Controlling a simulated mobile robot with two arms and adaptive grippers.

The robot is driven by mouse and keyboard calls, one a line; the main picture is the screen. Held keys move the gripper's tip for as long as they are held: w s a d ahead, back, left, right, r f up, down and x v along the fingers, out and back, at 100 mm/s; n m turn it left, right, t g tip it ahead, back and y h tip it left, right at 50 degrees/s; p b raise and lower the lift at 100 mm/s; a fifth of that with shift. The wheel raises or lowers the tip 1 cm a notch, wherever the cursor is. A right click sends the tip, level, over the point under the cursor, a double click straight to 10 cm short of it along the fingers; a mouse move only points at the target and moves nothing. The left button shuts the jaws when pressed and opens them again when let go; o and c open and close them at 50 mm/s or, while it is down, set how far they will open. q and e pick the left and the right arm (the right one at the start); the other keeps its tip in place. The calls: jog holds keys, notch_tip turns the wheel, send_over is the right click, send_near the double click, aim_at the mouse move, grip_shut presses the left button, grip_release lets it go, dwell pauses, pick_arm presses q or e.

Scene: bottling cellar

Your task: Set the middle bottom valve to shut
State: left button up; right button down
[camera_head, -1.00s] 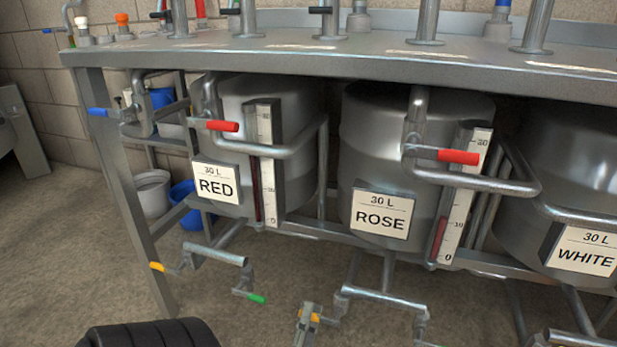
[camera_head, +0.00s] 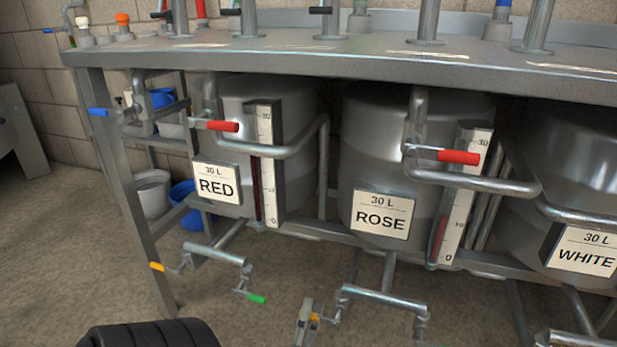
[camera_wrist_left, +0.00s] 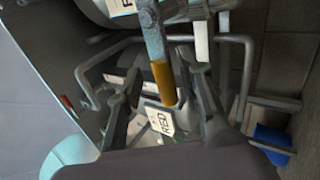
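The middle bottom valve sits on the pipe (camera_head: 385,298) below the ROSE tank (camera_head: 365,150). Its yellow-orange handle (camera_head: 315,317) is at the left end of that pipe. It also shows in the left wrist view as an orange handle (camera_wrist_left: 163,82) pointing between my fingers. My left gripper (camera_head: 307,312) is at this handle, low in the head view, partly covering it. In the left wrist view the left gripper (camera_wrist_left: 163,80) is open, with a finger on each side of the handle and gaps visible. My right gripper is not in view.
The RED tank (camera_head: 265,120) and WHITE tank (camera_head: 570,160) stand either side. Red-handled valves (camera_head: 458,156) are above. The left bottom pipe (camera_head: 215,254) has a yellow and a green handle (camera_head: 257,299). Blue and grey buckets (camera_head: 152,192) stand behind. The floor in front is clear.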

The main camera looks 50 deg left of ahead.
pick_arm(q)
notch_tip(320, 180, up, 9)
jog(key=shift+r, duration=0.15)
jog(key=shift+c, duration=0.3)
